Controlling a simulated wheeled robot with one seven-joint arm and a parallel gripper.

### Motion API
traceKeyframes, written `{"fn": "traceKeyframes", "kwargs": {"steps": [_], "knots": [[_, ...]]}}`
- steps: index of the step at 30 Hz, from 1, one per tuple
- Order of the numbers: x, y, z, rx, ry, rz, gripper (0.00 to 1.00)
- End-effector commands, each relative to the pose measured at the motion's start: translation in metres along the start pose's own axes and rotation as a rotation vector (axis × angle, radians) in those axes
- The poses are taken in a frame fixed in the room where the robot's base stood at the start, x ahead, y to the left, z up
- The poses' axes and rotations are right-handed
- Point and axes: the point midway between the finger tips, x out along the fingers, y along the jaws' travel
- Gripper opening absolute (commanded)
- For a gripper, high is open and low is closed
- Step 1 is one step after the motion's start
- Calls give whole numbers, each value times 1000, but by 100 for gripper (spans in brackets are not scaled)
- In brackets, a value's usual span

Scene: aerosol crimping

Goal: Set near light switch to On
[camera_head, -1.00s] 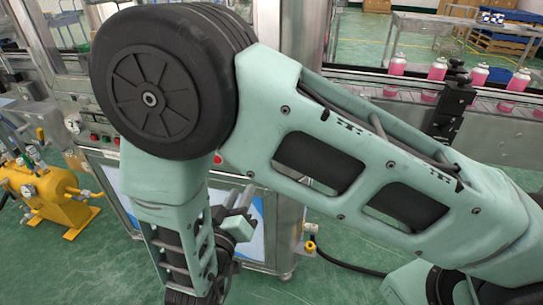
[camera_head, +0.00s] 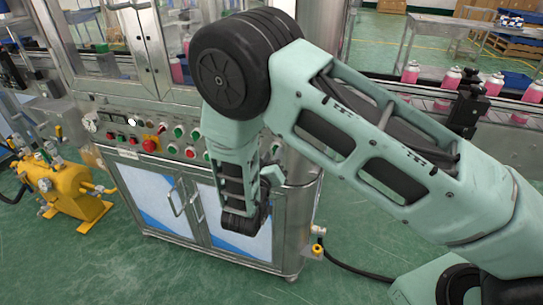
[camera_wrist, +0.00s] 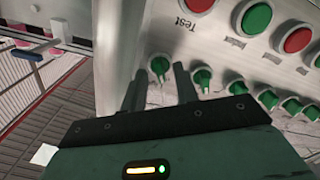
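In the wrist view, my gripper (camera_wrist: 157,88) is open and empty, its two dark fingers apart in front of the control panel (camera_wrist: 217,52). A row of green rotary switches runs across the panel. The leftmost switch (camera_wrist: 160,66) shows between and just beyond the fingertips; I cannot tell whether they touch it. The second switch (camera_wrist: 203,78) is just right of the right finger. The small labels are unreadable, so I cannot tell which one is the near light switch, nor its setting.
Green and red push buttons, including a red one (camera_wrist: 298,40), sit above the switches. A red mushroom button (camera_head: 150,145) is on the panel's left part. Cabinet doors with handles (camera_head: 176,203) lie below. A yellow pump unit (camera_head: 70,195) stands left. A conveyor with pink cans (camera_head: 446,77) is right.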

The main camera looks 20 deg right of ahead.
Motion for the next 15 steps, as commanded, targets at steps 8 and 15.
{"fn": "traceKeyframes", "kwargs": {"steps": [8, 15], "knots": [[2, 0, 0, 0, 0, -1, 30], [1, 0, 0, 0, 0, -1, 0]]}}
